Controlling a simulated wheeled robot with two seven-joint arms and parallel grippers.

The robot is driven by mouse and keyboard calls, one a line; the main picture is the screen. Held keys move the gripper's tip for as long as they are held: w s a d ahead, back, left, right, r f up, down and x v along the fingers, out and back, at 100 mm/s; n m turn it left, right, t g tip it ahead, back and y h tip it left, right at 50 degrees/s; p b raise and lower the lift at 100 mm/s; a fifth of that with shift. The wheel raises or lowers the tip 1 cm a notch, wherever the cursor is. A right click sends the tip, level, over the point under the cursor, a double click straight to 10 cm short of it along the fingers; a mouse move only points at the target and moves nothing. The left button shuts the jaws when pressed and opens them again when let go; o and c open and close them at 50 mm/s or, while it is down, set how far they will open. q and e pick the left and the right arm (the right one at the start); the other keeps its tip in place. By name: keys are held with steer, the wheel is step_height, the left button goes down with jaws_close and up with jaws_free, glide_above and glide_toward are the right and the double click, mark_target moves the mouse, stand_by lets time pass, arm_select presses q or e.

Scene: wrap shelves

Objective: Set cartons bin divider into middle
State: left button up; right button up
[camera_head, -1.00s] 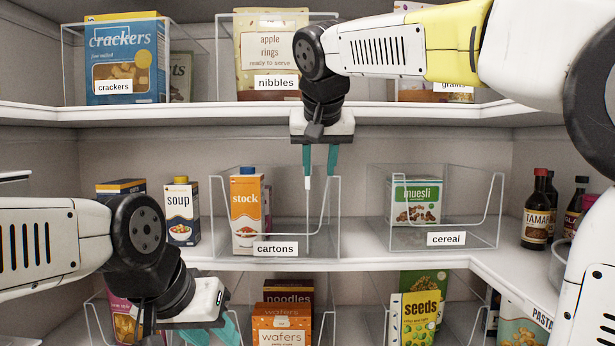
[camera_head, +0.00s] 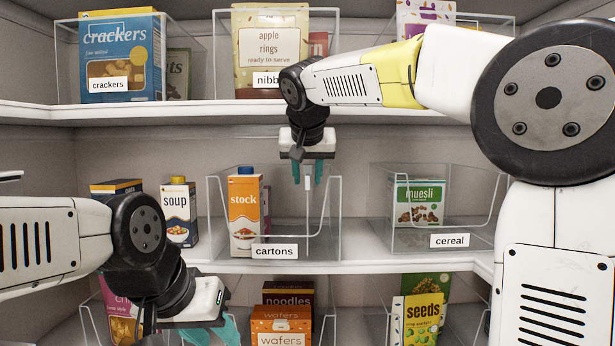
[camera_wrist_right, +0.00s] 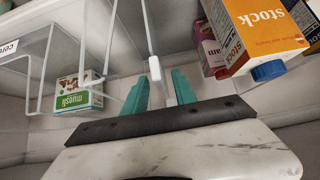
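The cartons bin (camera_head: 330,240) is a clear open bin on the middle shelf. A clear divider with a thin white edge and a white tab (camera_head: 308,184) stands in it, right of the orange-and-white stock carton (camera_head: 244,215). My right gripper (camera_head: 308,174) points down over the bin, its teal fingers open on either side of the tab. The wrist view shows the tab (camera_wrist_right: 156,70) between the fingers (camera_wrist_right: 160,88), seemingly unclamped. The stock carton also shows there (camera_wrist_right: 258,35). My left gripper (camera_head: 213,332) is low at the left, empty, its fingers apart and partly cut off.
A soup carton (camera_head: 179,212) stands left of the bin. The cereal bin (camera_head: 470,225) with a muesli box (camera_head: 418,203) is to the right. The nibbles bin (camera_head: 325,85) is on the shelf above; noodles and wafers boxes (camera_head: 281,325) are below.

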steer(key=shift+w+f, duration=0.1)
steer(key=shift+f, duration=0.05)
jaws_close()
stand_by(1.4)
